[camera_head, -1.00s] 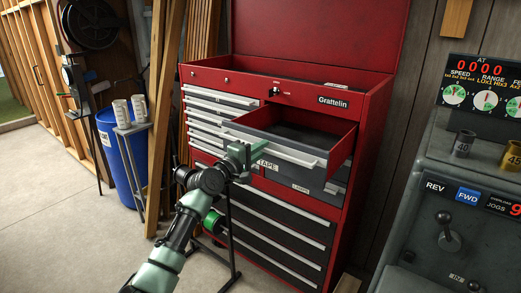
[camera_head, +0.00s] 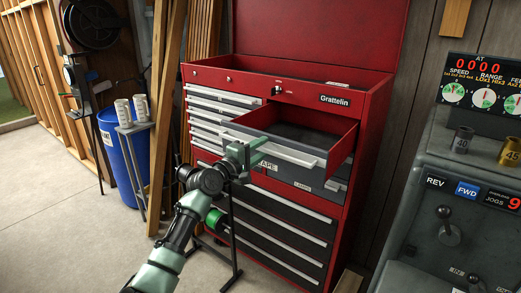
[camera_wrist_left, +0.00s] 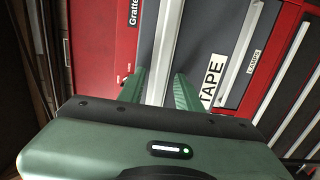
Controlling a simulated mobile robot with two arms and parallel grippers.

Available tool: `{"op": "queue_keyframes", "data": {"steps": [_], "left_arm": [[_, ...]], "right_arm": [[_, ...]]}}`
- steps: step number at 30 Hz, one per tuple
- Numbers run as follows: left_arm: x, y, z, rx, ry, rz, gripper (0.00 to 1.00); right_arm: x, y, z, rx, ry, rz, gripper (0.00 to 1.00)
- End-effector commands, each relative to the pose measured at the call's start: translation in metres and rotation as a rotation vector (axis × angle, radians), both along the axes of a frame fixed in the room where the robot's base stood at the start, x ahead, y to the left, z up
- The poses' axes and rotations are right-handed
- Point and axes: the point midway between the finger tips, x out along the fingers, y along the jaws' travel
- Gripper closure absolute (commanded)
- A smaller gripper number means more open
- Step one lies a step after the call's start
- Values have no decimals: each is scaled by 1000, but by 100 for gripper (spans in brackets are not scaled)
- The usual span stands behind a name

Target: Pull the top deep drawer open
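The top deep drawer (camera_head: 307,177) is the wide grey one below the Grattelin nameplate on the red tool cabinet. It stands well out from the cabinet, and its dark inside shows. It has a long pale handle (camera_head: 290,153) and a TAPE label. My left gripper (camera_head: 256,147) is at the left part of this handle. In the left wrist view, the two green fingers (camera_wrist_left: 160,85) lie on either side of the handle (camera_wrist_left: 174,40), with little gap to it. The fingertips' contact is partly hidden. My right gripper is not in view.
Lower drawers (camera_head: 285,225) and the narrow drawers (camera_head: 213,107) at left are shut. A grey machine (camera_head: 420,190) stands at right. A blue bin (camera_head: 118,150) and leaning timber are at left. Concrete floor (camera_head: 60,220) is open at front left.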

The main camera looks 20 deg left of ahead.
Motion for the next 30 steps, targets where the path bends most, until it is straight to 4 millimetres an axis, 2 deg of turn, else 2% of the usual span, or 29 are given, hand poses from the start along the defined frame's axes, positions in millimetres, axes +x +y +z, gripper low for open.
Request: {"op": "queue_keyframes", "data": {"steps": [5,15,18,30], "left_arm": [[-8,3,-1,0,0,-1,65],[-58,22,-3,0,-1,0,65],[-68,25,-2,1,1,0,65],[-73,27,0,0,0,0,65]], "right_arm": [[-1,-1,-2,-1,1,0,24],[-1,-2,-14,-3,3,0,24],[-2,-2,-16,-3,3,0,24],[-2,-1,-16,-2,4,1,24]]}}
